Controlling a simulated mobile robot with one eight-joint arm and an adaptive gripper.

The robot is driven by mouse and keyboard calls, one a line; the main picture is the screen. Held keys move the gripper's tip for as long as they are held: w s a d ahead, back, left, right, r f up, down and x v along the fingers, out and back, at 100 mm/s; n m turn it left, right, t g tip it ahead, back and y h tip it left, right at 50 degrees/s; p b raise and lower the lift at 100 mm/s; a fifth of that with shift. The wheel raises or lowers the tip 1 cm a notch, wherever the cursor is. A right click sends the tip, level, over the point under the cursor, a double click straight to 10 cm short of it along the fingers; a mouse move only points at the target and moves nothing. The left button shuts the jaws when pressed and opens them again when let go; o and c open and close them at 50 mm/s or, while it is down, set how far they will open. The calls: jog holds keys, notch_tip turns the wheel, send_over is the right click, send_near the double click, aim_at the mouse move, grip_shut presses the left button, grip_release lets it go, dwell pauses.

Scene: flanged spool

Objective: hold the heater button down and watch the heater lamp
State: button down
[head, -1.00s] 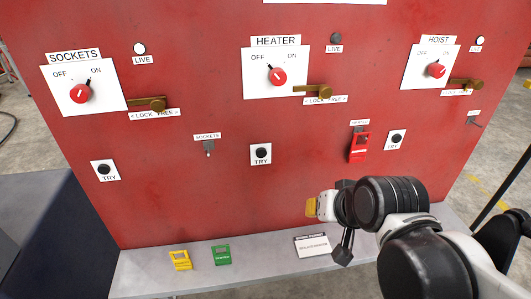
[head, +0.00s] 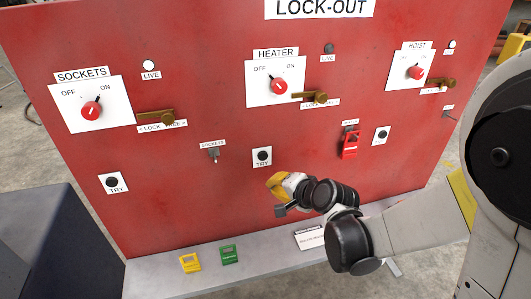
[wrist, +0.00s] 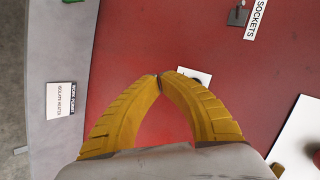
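The heater button is the black TRY button (head: 262,156) on a white plate below the HEATER switch (head: 279,87). The heater lamp (head: 328,48), above its LIVE label, looks dark grey. My gripper (head: 274,181) has yellow fingers and is just below and right of the button in the head view. In the wrist view the fingertips (wrist: 160,77) meet with nothing between them. The button's white plate (wrist: 196,74) lies right behind and beside the tips, partly hidden by the right finger. I see no clear contact with the button.
The SOCKETS lamp (head: 148,66) and HOIST lamp (head: 452,44) are white. Brass latches (head: 319,97) sit beside the switches. A red tag (head: 350,147) hangs right of the button. Yellow (head: 190,262) and green (head: 229,254) tags and a card (head: 309,239) lie on the ledge.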

jog(key=shift+w, duration=0.15)
send_near(259, 163)
jog(key=shift+s+f+x, duration=0.15)
jog(key=shift+x, duration=1.05)
jog(key=shift+s+f+x, duration=0.15)
jog(key=shift+f+x, duration=0.05)
jog(key=shift+x, duration=1.05)
jog(key=shift+w, duration=0.1)
jog(key=shift+w+a, duration=0.15)
jog(key=shift+w, duration=0.15)
jog(key=shift+w+a, duration=0.15)
jog(key=shift+w, duration=0.35)
dwell(2.2)
jog(key=shift+s, duration=0.15)
dwell(0.3)
jog(key=shift+s+d, duration=0.25)
jog(key=shift+s, duration=0.5)
jog(key=shift+s+d+b, duration=0.15)
jog(key=shift+s+d, duration=0.1)
jog(key=shift+s, duration=0.55)
jog(key=shift+s+d+b, duration=0.1)
jog(key=shift+s+d, duration=0.15)
jog(key=shift+s, duration=0.6)
jog(key=shift+s+d+b, duration=0.15)
jog(key=shift+s+d, duration=0.1)
jog(key=shift+s, duration=0.55)
